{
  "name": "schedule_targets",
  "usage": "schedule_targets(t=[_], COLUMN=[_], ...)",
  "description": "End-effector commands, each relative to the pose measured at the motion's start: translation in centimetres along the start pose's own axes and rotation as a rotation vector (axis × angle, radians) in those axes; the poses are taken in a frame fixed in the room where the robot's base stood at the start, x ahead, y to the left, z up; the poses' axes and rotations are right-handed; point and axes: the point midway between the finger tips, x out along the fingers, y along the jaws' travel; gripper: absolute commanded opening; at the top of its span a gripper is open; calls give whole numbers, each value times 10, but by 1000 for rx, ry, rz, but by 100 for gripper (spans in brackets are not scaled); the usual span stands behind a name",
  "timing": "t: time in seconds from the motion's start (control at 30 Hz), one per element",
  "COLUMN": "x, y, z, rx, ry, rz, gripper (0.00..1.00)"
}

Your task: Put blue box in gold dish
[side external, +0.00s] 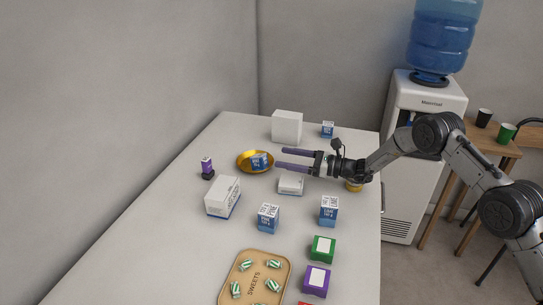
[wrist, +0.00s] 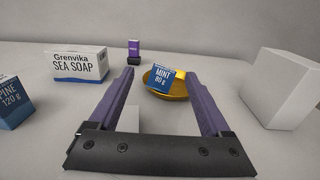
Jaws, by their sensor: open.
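A small blue and white box (side external: 260,161) rests tilted in the round gold dish (side external: 242,163) at the table's far middle. The wrist view shows this blue box (wrist: 165,79), marked MINT 80 g, leaning in the gold dish (wrist: 180,95) with a yellow patch beside it. My gripper (side external: 280,159) is open and level, its purple fingers pointing left at the dish from just to its right. In the wrist view the box shows beyond the gap between the fingertips (wrist: 160,73), apart from them. Nothing is held. The right finger hides part of the dish.
A low white box (side external: 290,185) lies below my gripper. A soap box (side external: 222,197), blue boxes (side external: 268,218) (side external: 328,211), green (side external: 321,249) and purple boxes (side external: 316,281) and a sweets tray (side external: 284,267) stand nearer. A tall white box (side external: 287,127) stands behind. A small purple item (side external: 207,167) stands left.

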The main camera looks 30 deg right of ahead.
Motion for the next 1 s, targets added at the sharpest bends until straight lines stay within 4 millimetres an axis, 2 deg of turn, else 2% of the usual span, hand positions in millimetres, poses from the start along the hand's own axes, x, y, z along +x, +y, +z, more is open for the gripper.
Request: schedule_targets(t=[0.1, 0.2, 0.47, 0.57, 0.67, 0.77, 0.87, 1.0], x=[-14, -19, -21, -20, -21, -30, -48, -88], y=[-1, 0, 1, 9, 33, 73, 118, 176], z=[0, 0, 1, 13, 42, 80, 113, 146], rx=[1, 0, -2, -35, -122, -266, -434, -681], ry=[1, 0, 0, 10, 42, 96, 158, 247], rz=[-2, 1, 3, 32, 112, 236, 369, 544], gripper=[82, 82, 82, 82, 82, 82, 82, 82])
